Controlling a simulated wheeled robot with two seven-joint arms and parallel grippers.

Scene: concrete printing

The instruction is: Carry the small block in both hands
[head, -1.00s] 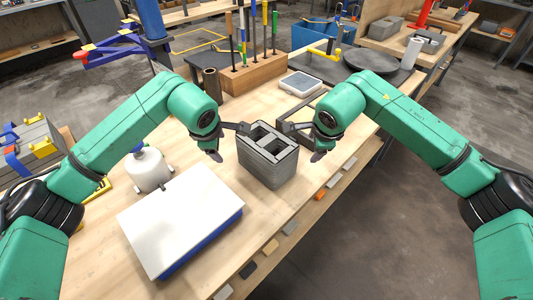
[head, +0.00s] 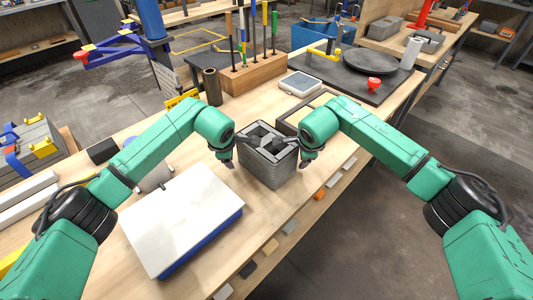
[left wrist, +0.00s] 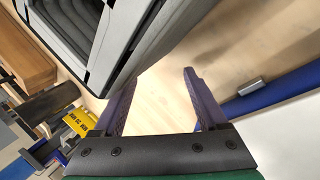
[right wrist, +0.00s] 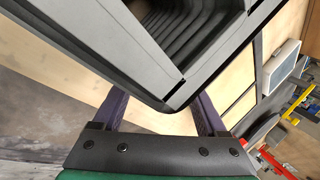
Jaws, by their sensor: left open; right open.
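The small block (head: 268,160) is grey, layered and hollow with two openings on top. It stands upright on the wooden table (head: 110,260). My left gripper (head: 229,160) is at its left side and my right gripper (head: 308,160) is at its right side. In the left wrist view the block (left wrist: 130,40) fills the upper left, beyond the open, empty fingers (left wrist: 155,95). In the right wrist view the block (right wrist: 150,50) spans the top, close to the open fingers (right wrist: 155,115). I cannot tell whether either gripper touches it.
A white-topped blue slab (head: 182,220) lies in front-left of the block. A dark frame (head: 290,115) lies behind it. A wooden tool holder (head: 255,73) and a dark round plate (head: 370,62) stand farther back. Small samples (head: 320,195) line the right table edge.

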